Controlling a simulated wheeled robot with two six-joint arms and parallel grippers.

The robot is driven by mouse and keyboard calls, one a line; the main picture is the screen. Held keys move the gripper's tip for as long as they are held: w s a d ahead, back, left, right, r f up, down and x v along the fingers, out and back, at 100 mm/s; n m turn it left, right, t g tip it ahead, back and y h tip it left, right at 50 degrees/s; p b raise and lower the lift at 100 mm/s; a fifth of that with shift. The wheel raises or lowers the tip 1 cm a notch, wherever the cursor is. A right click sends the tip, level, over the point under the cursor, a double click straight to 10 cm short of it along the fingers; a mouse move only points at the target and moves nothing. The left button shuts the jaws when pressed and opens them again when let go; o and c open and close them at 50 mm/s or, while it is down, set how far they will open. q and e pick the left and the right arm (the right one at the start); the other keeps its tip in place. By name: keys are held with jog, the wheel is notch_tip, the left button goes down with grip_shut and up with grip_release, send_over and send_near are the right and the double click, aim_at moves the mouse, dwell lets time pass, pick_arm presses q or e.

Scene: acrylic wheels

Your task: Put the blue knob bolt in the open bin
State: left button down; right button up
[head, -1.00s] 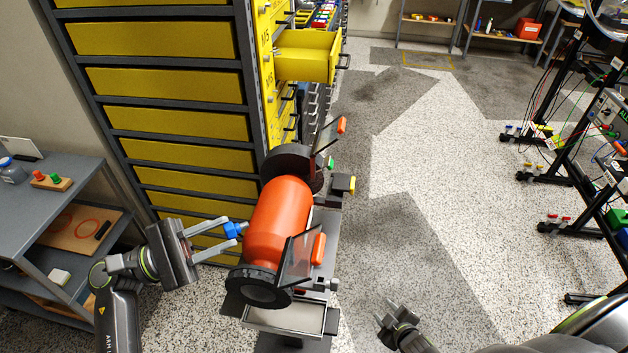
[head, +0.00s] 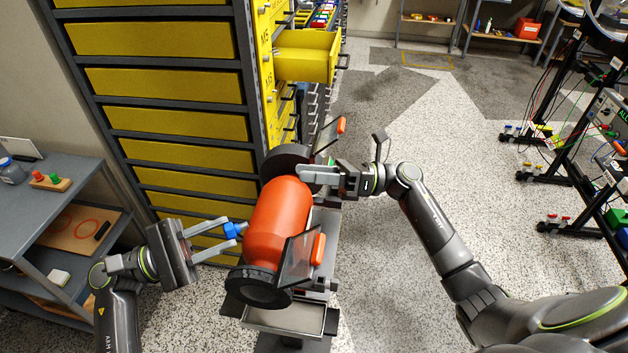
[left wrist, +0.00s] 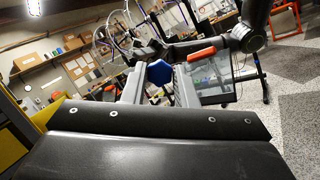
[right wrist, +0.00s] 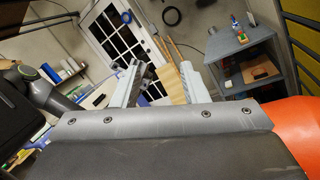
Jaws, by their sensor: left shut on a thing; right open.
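The blue knob bolt (head: 232,230) is held between the fingertips of my left gripper (head: 228,231), just left of the orange grinder. Its blue knob (left wrist: 159,73) also shows between the fingers in the left wrist view; the rest of the bolt is hidden there. My right gripper (head: 304,173) is open and points left over the far end of the grinder, with nothing between its fingers (right wrist: 156,84) that I can make out. The open bin (head: 306,66) is a yellow drawer pulled out of the cabinet, above and beyond my right gripper in the head view.
The orange bench grinder (head: 277,218) with dark wheels and clear shields stands between my grippers. The yellow-fronted cabinet (head: 168,89) rises behind it. A grey shelf cart (head: 62,199) is at left. Open speckled floor (head: 430,130) lies at right.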

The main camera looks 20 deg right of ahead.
jog(key=s+a+r+n+g+h, duration=0.2)
jog(key=s+r+n+g+h, duration=0.25)
jog(key=n, duration=0.55)
jog(key=n+g+h, duration=0.1)
jog(key=n+h, duration=0.1)
send_near(236, 229)
jog(key=x, duration=0.7)
jog(key=shift+w+f, duration=0.3)
jog(key=shift+f, duration=0.15)
jog(key=shift+y, duration=0.25)
grip_shut()
pick_arm(q)
jog(key=c, duration=1.1)
grip_release()
